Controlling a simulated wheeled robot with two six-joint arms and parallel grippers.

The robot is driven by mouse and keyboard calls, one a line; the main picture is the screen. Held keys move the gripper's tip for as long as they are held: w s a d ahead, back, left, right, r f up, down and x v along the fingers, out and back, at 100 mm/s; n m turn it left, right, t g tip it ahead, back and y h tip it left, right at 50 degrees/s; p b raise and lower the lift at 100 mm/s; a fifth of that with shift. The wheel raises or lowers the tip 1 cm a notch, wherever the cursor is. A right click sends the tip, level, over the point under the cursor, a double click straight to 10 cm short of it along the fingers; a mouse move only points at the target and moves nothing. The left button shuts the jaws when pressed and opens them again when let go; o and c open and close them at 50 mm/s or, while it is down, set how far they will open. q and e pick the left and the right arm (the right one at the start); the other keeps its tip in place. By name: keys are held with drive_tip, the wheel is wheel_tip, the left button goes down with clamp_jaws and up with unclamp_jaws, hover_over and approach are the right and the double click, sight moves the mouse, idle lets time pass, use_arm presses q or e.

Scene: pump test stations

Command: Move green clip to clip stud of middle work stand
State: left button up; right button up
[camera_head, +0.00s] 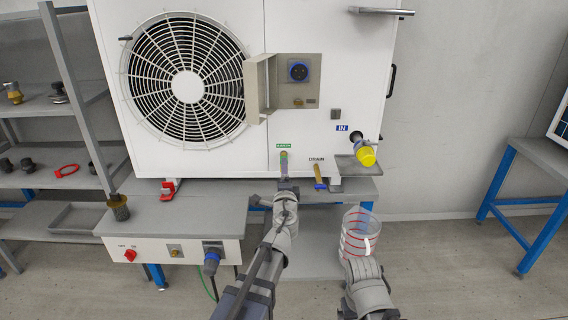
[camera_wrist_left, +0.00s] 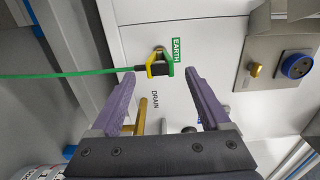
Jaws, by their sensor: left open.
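The green clip (camera_wrist_left: 163,68), green and yellow, is on the white unit under the green EARTH label, with a green cable running left from it in the wrist view. In the head view the clip (camera_head: 284,157) shows just beyond my left gripper (camera_head: 286,181). My left gripper (camera_wrist_left: 160,75) is open, its purple fingers apart on either side of the clip in the picture; contact is not visible. A brass stud (camera_head: 174,250) sits on the front panel of the work stand (camera_head: 140,224). My right arm shows at lower right, but its fingers do not.
A brass DRAIN pipe (camera_head: 318,174) stands close right of the clip. An open socket-box door (camera_head: 258,88) juts out above.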

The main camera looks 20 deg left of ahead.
use_arm(q)
drive_tip(key=x, duration=0.7)
drive_tip(key=shift+w+a, duration=0.15)
drive_tip(key=shift+w, duration=0.15)
drive_tip(key=shift+c, duration=0.2)
idle(0.6)
clamp_jaws()
idle(0.4)
drive_tip(key=shift+s, duration=0.2)
drive_tip(key=shift+v, duration=2.85)
